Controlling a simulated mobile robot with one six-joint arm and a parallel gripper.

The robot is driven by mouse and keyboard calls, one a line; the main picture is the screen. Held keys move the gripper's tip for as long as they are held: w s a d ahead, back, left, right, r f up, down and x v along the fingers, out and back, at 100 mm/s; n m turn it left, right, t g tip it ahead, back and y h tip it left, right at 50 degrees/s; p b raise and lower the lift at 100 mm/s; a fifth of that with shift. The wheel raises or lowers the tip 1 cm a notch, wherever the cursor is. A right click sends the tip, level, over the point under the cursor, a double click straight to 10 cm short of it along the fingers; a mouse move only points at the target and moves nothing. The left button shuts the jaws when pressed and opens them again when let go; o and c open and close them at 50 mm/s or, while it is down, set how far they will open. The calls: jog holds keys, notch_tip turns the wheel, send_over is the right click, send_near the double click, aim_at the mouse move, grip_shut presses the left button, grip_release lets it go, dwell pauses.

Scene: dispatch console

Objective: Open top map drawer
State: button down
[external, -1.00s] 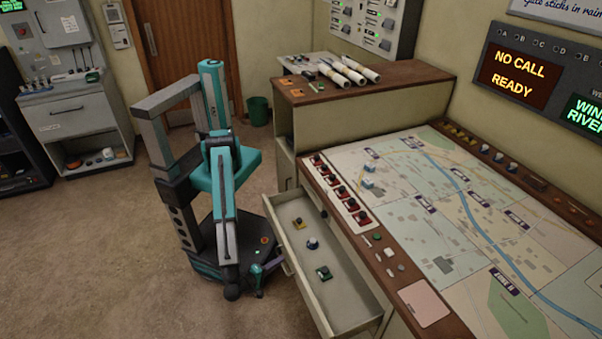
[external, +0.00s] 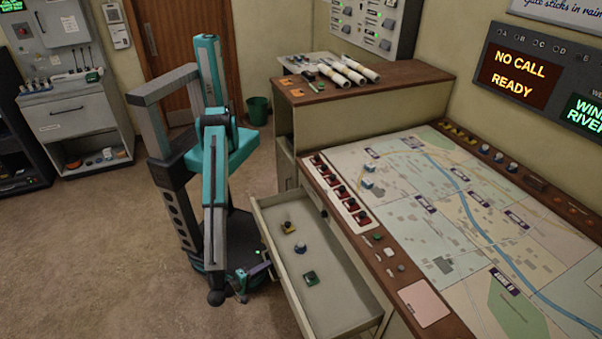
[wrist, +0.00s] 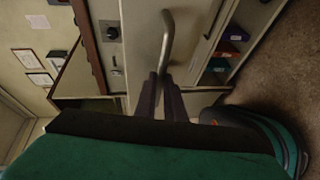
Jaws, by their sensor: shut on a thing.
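The cream map drawer (external: 352,308) under the map table is pulled well out to the left. A yellow piece (external: 288,228), a blue piece (external: 300,248) and a green piece (external: 310,278) lie spread out inside it. My gripper (external: 258,271) is low at the outside of the drawer's front. In the wrist view, its two dark fingers (wrist: 161,85) are shut on the grey bar handle (wrist: 167,40) of the drawer front. The fingertips' exact contact is small and partly hidden in the external view.
The map table (external: 440,215) stands right of the drawer, with a wooden-topped cabinet (external: 370,105) behind it. A green bin (external: 258,110) stands near the door. Open carpet (external: 90,240) lies to the left. Coloured items (wrist: 228,52) sit on a shelf in the wrist view.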

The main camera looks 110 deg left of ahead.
jog(key=s+d+p, duration=0.4)
jog(key=p, duration=0.7)
jog(key=shift+s+d, duration=0.25)
jog(key=shift+d, duration=0.1)
jog(key=c, duration=1.8)
grip_release()
jog(key=shift+c, duration=0.2)
